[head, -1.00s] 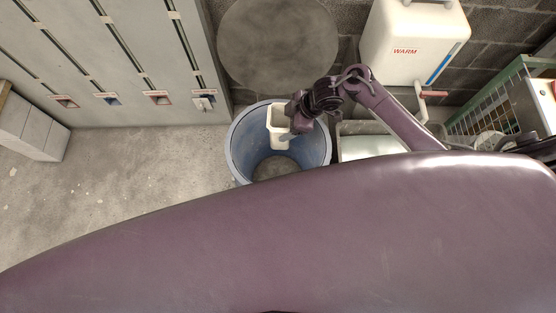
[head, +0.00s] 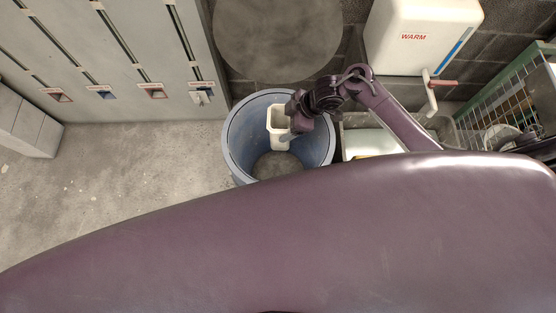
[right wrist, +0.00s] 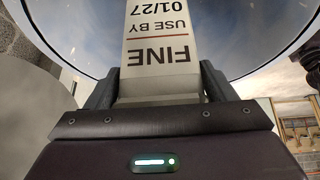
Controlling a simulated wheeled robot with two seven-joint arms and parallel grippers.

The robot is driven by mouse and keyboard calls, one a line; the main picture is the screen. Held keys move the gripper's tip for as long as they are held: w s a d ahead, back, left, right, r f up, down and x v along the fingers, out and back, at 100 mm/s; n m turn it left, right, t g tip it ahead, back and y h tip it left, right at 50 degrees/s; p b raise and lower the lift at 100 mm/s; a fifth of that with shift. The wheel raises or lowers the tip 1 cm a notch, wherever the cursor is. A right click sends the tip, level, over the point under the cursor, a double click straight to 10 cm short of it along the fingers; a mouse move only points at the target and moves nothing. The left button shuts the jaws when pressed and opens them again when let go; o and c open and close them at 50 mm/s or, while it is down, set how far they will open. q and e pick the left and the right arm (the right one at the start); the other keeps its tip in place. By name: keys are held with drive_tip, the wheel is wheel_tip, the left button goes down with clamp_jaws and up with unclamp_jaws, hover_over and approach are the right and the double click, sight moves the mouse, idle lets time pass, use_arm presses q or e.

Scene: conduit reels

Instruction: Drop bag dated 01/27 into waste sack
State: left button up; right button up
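The bag (head: 272,127) is pale and box-shaped, and looks hollow at the top in the head view. In the right wrist view the bag (right wrist: 160,35) carries upside-down print reading FINE, USE BY and 01/27. My right gripper (head: 287,136) is shut on it, with one dark finger on each side in the right wrist view (right wrist: 160,88). The bag is over the mouth of a round, blue, open-topped container (head: 235,150), seemingly the waste sack. Whether the bag is below the rim is unclear. My left gripper is not in view.
Grey cabinets with slotted chutes (head: 120,60) stand at the left. A round grey surface (head: 277,35) is behind the container. A white tank marked WARM (head: 415,35) and a wire rack (head: 500,100) are at the right. The floor (head: 130,165) at the left is clear.

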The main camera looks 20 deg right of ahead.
drive_tip(key=o, duration=0.4)
drive_tip(key=v, duration=0.8)
idle(0.4)
